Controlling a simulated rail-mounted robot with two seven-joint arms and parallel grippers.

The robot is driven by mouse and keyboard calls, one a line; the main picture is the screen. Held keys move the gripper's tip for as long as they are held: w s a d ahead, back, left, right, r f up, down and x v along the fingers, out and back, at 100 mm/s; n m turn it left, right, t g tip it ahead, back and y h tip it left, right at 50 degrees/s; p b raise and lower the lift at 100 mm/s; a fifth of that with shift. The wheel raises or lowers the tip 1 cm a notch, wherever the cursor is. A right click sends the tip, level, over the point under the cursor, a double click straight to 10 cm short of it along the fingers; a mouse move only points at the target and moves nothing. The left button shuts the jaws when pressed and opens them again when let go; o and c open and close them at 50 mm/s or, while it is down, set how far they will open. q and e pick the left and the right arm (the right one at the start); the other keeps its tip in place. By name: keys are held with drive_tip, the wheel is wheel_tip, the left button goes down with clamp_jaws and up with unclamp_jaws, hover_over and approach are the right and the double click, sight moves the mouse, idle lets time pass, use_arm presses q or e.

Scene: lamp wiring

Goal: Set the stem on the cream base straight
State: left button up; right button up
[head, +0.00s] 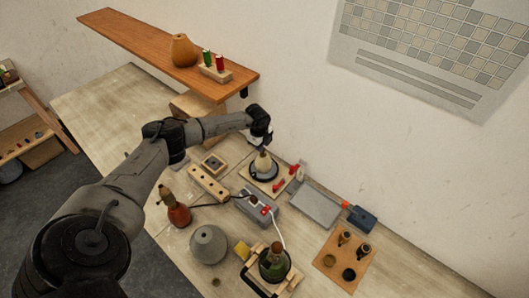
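The cream base (262,162) sits on a dark round ring (261,175) on a light wooden board (254,183) near the wall. My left gripper (262,141) reaches in from the left and is directly above the top of the cream base. The gripper and its wrist cover the stem, so I cannot tell its tilt. The fingers are too small and dark to tell if they are open or shut on it. My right gripper is not in view.
Red clamps (280,184) stand on the board's right side. A grey power box (257,206), a grey tray (314,208), a reddish-brown lamp body (178,212) and a grey cone (208,244) surround it. A wooden shelf (150,42) overhangs behind my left arm.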

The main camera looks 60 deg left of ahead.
use_arm(q)
drive_tip(key=shift+w, duration=0.25)
idle(0.4)
drive_tip(key=shift+w+a+b, duration=0.15)
drive_tip(key=shift+w+b, duration=0.15)
drive_tip(key=shift+b, duration=0.2)
idle(0.6)
idle(0.7)
drive_tip(key=shift+s+p, duration=0.1)
drive_tip(key=shift+p, duration=0.2)
drive_tip(key=shift+r, duration=0.2)
wheel_tip(320, 180, up, 6)
drive_tip(key=p, duration=0.6)
drive_tip(key=shift+f, duration=0.1)
idle(0.6)
